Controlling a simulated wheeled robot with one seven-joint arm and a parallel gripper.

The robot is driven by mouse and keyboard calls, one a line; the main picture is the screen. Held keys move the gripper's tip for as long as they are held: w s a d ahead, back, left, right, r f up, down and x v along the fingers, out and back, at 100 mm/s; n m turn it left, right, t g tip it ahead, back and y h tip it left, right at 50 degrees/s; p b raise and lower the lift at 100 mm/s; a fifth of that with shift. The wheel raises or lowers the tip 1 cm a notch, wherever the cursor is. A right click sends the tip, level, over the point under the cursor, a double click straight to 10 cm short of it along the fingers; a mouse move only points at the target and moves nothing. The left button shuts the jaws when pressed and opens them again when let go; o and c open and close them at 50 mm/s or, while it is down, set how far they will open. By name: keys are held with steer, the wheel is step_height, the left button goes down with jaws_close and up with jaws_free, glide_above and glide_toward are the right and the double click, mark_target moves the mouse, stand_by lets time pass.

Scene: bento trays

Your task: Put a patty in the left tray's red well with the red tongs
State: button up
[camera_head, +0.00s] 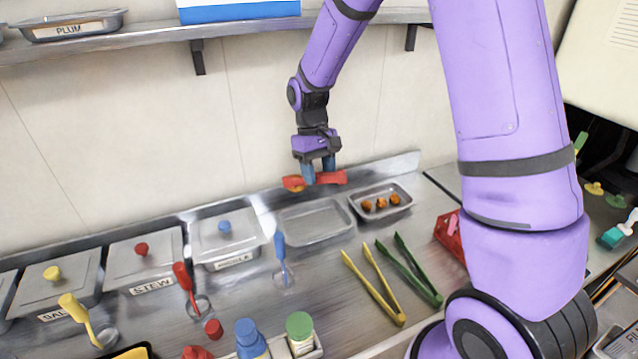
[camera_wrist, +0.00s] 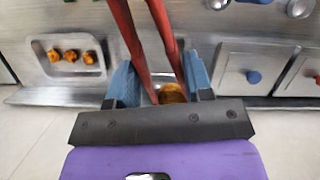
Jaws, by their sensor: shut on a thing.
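My gripper (camera_head: 318,171) is shut on the red tongs (camera_head: 330,178) and holds them above the back of the steel counter. In the wrist view the tongs (camera_wrist: 163,35) run up between the blue fingers of my gripper (camera_wrist: 160,88). Several patties (camera_head: 381,202) lie in a small steel tray (camera_head: 357,211). The left tray's red well cannot be made out.
An empty steel pan (camera_head: 315,222) lies below my gripper. Yellow tongs (camera_head: 375,290) and green tongs (camera_head: 408,270) lie to the right. Lidded containers (camera_head: 145,262) line the left, with ladles before them. Bottles (camera_head: 300,330) stand at the front. A shelf (camera_head: 150,38) runs above.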

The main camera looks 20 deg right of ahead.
step_height(320, 180, up, 6)
steer(key=shift+r, duration=0.2)
steer(key=shift+s+a, duration=0.1)
steer(key=shift+a, duration=0.05)
stand_by(0.4)
